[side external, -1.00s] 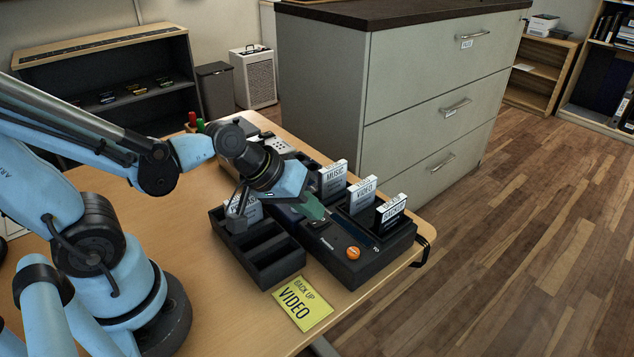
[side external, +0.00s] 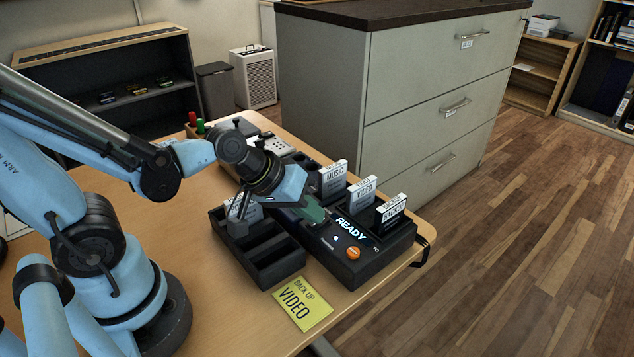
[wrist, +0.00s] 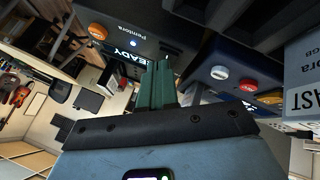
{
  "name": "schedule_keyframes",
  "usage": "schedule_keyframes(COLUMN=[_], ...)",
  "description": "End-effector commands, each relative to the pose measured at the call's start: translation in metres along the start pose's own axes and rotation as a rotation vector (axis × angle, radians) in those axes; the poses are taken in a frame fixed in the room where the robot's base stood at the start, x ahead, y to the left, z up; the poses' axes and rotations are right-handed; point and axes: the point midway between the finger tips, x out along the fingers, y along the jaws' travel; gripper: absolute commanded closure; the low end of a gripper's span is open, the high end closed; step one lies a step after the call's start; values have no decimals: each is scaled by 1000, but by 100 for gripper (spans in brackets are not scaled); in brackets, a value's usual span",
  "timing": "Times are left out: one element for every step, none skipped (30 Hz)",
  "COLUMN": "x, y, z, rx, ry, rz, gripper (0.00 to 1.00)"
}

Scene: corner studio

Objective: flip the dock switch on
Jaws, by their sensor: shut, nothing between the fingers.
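The black dock (side external: 376,262) stands at the right end of the table. Its display (side external: 350,231) is lit and reads READY. A small bluish-white light (side external: 336,238) glows beside the display, and an orange button (side external: 353,253) is near the front. The wrist view also shows the light (wrist: 132,43) and the orange button (wrist: 98,31). My gripper (side external: 318,218), with green fingers, is shut and empty, its tips low over the dock's left part. The switch cannot be made out clearly near the fingertips.
Cartridges labelled MUSIC (side external: 333,178), VIDEO (side external: 362,193) and BACKUP (side external: 390,212) stand upright at the dock's back. A black slotted tray (side external: 280,274) lies left of the dock. A yellow BACK UP VIDEO card (side external: 303,304) lies in front. A grey cabinet (side external: 340,90) stands behind.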

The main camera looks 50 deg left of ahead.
Motion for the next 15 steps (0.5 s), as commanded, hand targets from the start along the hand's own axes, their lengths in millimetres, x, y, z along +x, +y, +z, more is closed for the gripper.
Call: schedule_keyframes(x=[0, 0, 0, 0, 0, -1, -2, -3, -5, -6, -7, -8, -10, -10, -11], y=[0, 0, 0, 0, 0, 1, 1, 2, 2, 3, 4, 4, 5, 5, 6], z=[0, 0, 0, 0, 0, -1, -1, -2, -2, -3, -4, -4, -5, -5, -5], rx=[0, 0, 0, 0, 0, 0, 0, 0, 0, 0, 0, 0, 0, 0, 0], ry=[0, 0, 0, 0, 0, 0, 0, 0, 0, 0, 0, 0, 0, 0, 0], rz=[0, 0, 0, 0, 0, 0, 0, 0, 0, 0, 0, 0, 0, 0, 0], gripper=[100, 100, 100, 100, 100, 100, 100, 100, 100, 100, 100, 100, 100, 100, 100])
